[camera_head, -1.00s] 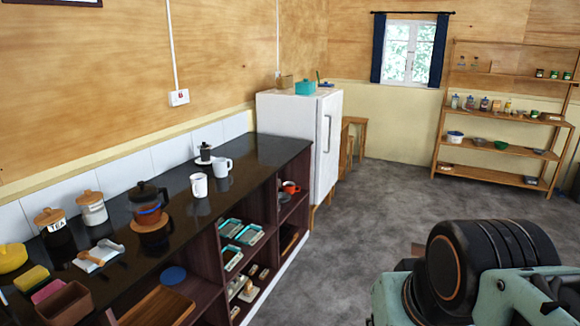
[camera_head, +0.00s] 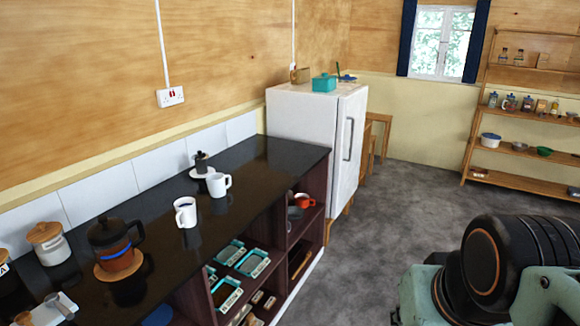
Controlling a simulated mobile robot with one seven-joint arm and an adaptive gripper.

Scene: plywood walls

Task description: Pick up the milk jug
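No thing in view is plainly a milk jug. Two white handled vessels stand upright on the dark counter (camera_head: 262,170): a nearer white mug (camera_head: 186,212) and a farther white mug (camera_head: 218,186). I cannot tell whether either is the milk jug. A small dark pot (camera_head: 201,163) stands behind them on a white saucer. A dark glass coffee pot (camera_head: 112,245) stands nearer on a round wooden mat. My gripper is out of view; only part of my arm shows at lower right, apart from the counter.
A white fridge (camera_head: 310,122) stands past the counter's far end. Shelves under the counter hold teal trays (camera_head: 229,293) and a red cup (camera_head: 304,200). A wooden shelf rack (camera_head: 530,185) stands at the far right. The grey floor (camera_head: 400,203) between is clear.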

